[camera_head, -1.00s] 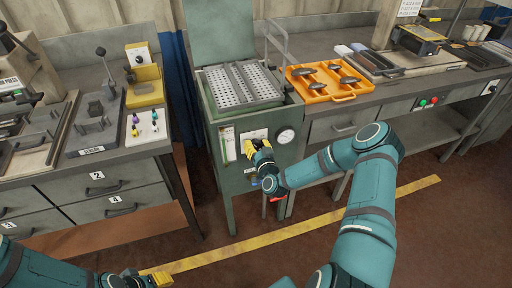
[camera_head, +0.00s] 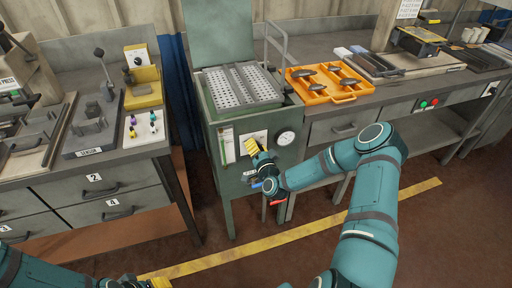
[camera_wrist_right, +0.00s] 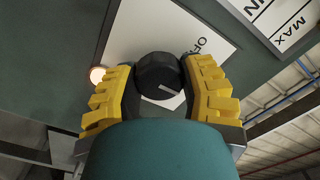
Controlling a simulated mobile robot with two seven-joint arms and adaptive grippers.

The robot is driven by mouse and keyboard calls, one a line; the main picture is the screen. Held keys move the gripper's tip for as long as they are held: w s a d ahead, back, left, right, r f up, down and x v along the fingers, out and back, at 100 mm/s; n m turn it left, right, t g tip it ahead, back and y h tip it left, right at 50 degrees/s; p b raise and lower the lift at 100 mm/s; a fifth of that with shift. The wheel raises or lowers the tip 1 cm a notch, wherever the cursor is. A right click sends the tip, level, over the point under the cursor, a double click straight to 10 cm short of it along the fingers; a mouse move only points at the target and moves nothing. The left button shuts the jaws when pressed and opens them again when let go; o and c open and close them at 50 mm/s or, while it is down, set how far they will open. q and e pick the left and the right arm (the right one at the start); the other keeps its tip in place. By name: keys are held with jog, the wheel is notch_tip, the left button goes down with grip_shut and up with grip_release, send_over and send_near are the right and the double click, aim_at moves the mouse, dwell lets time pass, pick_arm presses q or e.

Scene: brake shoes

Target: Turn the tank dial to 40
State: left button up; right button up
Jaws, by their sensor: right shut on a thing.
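The green tank (camera_head: 238,165) stands in the middle of the head view, with a perforated tray in its top and an open lid behind. A pale line marks the dial's face. My right gripper (camera_wrist_right: 160,90) is shut on the dial, with a yellow-padded finger on each side; it also shows at the tank front in the head view (camera_head: 256,147). The gripper hides the dial in the head view. My left gripper (camera_head: 148,283) is at the bottom edge, partly cut off.
A round gauge (camera_head: 285,138) sits right of my right gripper on the tank front. A small lit lamp (camera_wrist_right: 97,75) is beside the dial plate. An orange tray (camera_head: 325,84) with brake shoes lies on the right bench. A drawer bench (camera_head: 85,195) stands at left.

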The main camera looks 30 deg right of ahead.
jog(key=shift+r, duration=0.1)
dwell(0.3)
jog(key=o, duration=1.2)
jog(key=v, duration=1.2)
